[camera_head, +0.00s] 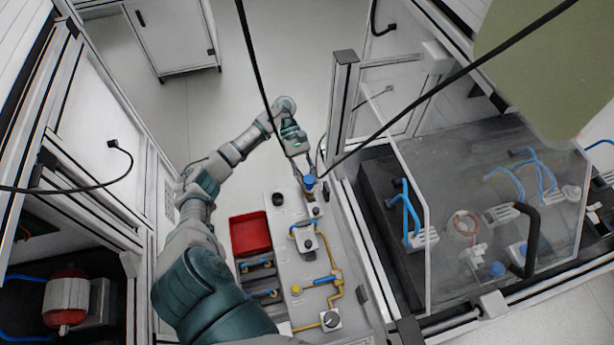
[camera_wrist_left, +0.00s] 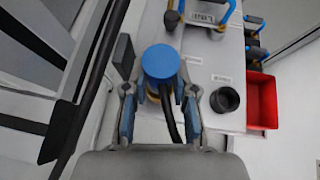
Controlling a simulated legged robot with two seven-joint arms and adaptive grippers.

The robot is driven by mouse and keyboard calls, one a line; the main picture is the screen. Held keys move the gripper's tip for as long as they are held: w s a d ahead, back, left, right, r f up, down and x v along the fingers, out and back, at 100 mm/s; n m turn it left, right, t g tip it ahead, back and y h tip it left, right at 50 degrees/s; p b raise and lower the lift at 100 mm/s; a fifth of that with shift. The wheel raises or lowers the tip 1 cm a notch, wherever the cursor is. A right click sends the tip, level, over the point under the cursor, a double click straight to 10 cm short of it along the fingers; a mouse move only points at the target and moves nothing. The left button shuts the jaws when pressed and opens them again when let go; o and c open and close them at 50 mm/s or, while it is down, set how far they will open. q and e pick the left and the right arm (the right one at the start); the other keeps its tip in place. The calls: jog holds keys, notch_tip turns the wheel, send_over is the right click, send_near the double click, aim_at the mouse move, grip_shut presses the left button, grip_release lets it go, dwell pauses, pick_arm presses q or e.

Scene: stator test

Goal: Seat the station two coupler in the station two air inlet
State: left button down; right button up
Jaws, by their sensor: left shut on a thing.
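My left gripper (camera_head: 303,172) comes in from the upper left of the bench panel and is shut on a blue-topped round piece, which looks like the coupler (camera_head: 309,182). In the left wrist view the coupler (camera_wrist_left: 161,62) stands between the two fingers (camera_wrist_left: 160,108), with a brass-coloured part under its blue top. A black hose (camera_wrist_left: 172,118) runs from it toward the gripper. The coupler is over the end of the light panel (camera_head: 290,262). I cannot make out the station two air inlet under it, nor whether they touch. My right gripper is not in view.
A red bin (camera_head: 250,234) and a black ring-shaped holder (camera_head: 278,199) are beside the gripper. Blue-handled fittings (camera_head: 306,231) and yellow pipes (camera_head: 333,283) are on the panel. A clear-walled enclosure (camera_head: 412,215) stands to the right. Dark cables cross overhead.

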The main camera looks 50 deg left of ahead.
pick_arm(q)
jog(key=c, duration=1.1)
grip_release()
jog(key=shift+d+f, duration=0.1)
jog(key=shift+c, duration=0.2)
jog(key=o, duration=0.3)
jog(key=shift+s+d, duration=0.1)
jog(key=shift+d, duration=0.05)
jog(key=v, duration=0.7)
jog(key=shift+a+r, duration=0.2)
jog(key=shift+f, duration=0.1)
